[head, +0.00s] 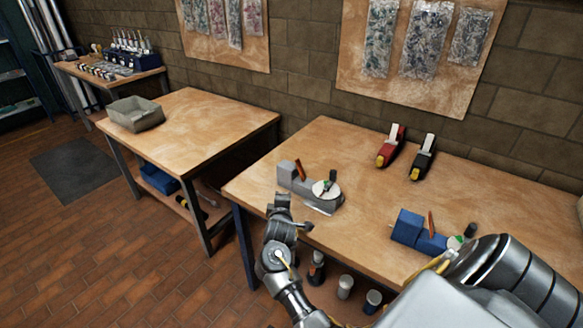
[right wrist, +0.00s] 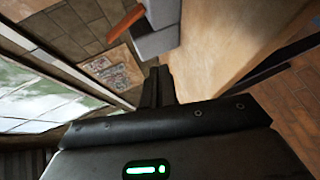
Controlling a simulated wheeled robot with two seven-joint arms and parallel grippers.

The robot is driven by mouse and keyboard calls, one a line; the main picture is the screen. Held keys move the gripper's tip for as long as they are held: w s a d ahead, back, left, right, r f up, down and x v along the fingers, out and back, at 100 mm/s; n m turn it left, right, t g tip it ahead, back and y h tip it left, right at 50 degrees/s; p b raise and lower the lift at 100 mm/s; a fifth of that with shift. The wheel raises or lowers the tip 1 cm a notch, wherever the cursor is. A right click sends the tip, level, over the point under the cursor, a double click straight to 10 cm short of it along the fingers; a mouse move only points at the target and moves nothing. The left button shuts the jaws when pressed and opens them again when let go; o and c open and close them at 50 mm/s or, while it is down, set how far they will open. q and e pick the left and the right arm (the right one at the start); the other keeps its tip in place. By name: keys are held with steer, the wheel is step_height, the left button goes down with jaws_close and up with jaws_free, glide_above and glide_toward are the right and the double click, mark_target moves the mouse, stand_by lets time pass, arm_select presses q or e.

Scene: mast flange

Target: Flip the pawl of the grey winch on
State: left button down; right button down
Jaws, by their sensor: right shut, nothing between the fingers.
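The grey winch (head: 320,200) stands on the right-hand workbench near its front left corner. It has a grey block, a pale round drum with a dark and green part on top, and an orange lever (head: 300,169), which looks like the pawl and tilts to the left. My right gripper (head: 305,226) is just in front of the winch, near the bench's front edge, apart from it. In the right wrist view its fingers (right wrist: 157,85) are shut and empty, with the grey block (right wrist: 155,30) and orange lever (right wrist: 126,20) beyond them. My left gripper is out of view.
A blue winch (head: 412,232) with an orange lever stands on the right of the workbench (head: 350,150). A red-and-white tool (head: 390,147) and a black-and-white tool (head: 422,158) lie at the back. A grey tray (head: 136,114) sits on the left bench. The bench middle is clear.

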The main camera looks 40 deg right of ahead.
steer(key=w+r+h, duration=0.1)
steer(key=w+d+r+n+g+h, duration=0.1)
steer(key=r, duration=0.1)
steer(key=d+r+n+g+h, duration=0.1)
steer(key=h, duration=0.1)
steer(key=shift+w+d+r, duration=0.1)
steer(key=shift+w+r, duration=0.2)
steer(key=shift+w, duration=0.1)
